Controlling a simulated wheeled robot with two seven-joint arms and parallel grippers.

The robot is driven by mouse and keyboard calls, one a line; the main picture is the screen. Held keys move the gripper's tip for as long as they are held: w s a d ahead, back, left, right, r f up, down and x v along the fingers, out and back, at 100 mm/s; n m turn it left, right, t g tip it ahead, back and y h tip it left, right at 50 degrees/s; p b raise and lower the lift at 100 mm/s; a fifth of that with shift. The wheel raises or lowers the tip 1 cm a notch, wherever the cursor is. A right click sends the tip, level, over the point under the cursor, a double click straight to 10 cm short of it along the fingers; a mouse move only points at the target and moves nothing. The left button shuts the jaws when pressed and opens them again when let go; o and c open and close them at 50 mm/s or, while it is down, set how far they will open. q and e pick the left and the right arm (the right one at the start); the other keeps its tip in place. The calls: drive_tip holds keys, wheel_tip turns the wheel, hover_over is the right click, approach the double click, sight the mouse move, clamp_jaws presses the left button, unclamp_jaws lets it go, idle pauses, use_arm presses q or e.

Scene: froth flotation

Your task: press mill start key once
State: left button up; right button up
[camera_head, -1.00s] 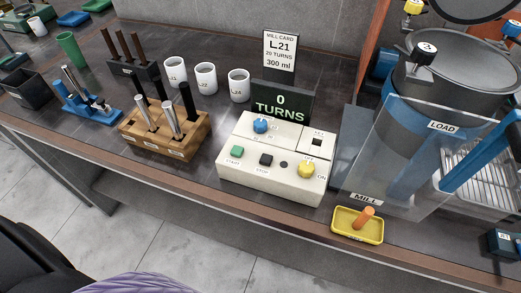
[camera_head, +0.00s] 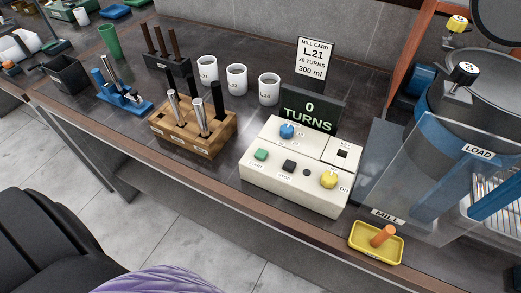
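A white control box (camera_head: 292,193) stands near the front edge of the bench. The display (camera_head: 309,112) reads 0 TURNS. The mill (camera_head: 460,125) with its clear LOAD guard (camera_head: 425,180) stands at the right. Neither of my grippers is in view.
A wooden tool block (camera_head: 193,130), white cups (camera_head: 237,78) and a blue rack (camera_head: 125,99) stand to the left. A mill card (camera_head: 314,60) stands behind the display.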

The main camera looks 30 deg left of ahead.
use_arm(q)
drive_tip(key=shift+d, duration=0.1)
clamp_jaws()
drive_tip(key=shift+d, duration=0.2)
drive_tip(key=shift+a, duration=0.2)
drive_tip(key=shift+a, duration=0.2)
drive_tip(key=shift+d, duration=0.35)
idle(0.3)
